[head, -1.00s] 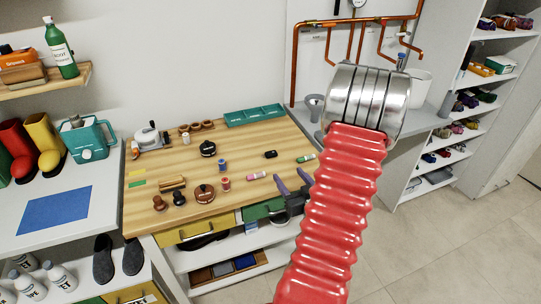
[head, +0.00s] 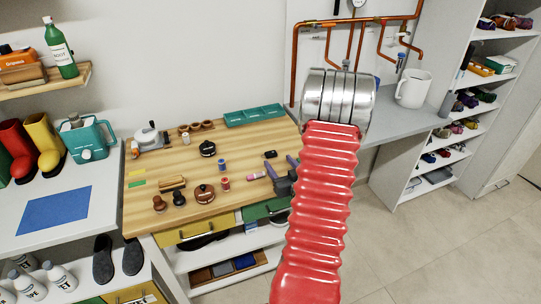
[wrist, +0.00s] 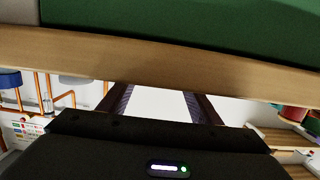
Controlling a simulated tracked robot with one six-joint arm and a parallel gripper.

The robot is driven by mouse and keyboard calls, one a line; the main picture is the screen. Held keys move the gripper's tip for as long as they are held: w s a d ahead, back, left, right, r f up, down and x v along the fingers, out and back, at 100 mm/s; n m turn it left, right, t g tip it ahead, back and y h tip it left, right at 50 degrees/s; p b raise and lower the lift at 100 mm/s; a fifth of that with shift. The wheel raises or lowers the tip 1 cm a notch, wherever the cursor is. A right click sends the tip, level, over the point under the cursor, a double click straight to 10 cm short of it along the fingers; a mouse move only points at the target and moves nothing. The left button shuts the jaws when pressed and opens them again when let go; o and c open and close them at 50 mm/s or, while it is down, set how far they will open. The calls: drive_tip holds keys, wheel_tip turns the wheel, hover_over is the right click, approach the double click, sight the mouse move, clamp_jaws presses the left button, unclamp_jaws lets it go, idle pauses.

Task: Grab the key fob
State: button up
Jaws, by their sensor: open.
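The key fob appears to be the small black item (head: 270,154) lying on the wooden workbench (head: 240,145), toward its right side. My gripper (head: 280,165) is open over the right part of the bench, close to the fob on its near side in the picture. I see nothing between its fingers. I cannot tell its exact height or gap to the fob. In the wrist view my two dark fingers (wrist: 160,102) stand apart, and a wooden edge crosses above them. The fob does not show in the wrist view.
A pink-and-white item (head: 256,176), blue (head: 221,165) and red (head: 225,184) spools and dark round pots lie left of my gripper. A green drawer (head: 262,210) is below the front edge. My red arm hides the bench's right end.

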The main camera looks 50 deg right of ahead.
sight(272, 154)
idle(0.3)
drive_tip(key=shift+x, duration=2.65)
drive_tip(key=shift+w+a, duration=0.1)
drive_tip(key=shift+a, duration=0.05)
drive_tip(key=c, duration=1.1)
drive_tip(key=shift+r, duration=0.1)
drive_tip(key=shift+r, duration=4.95)
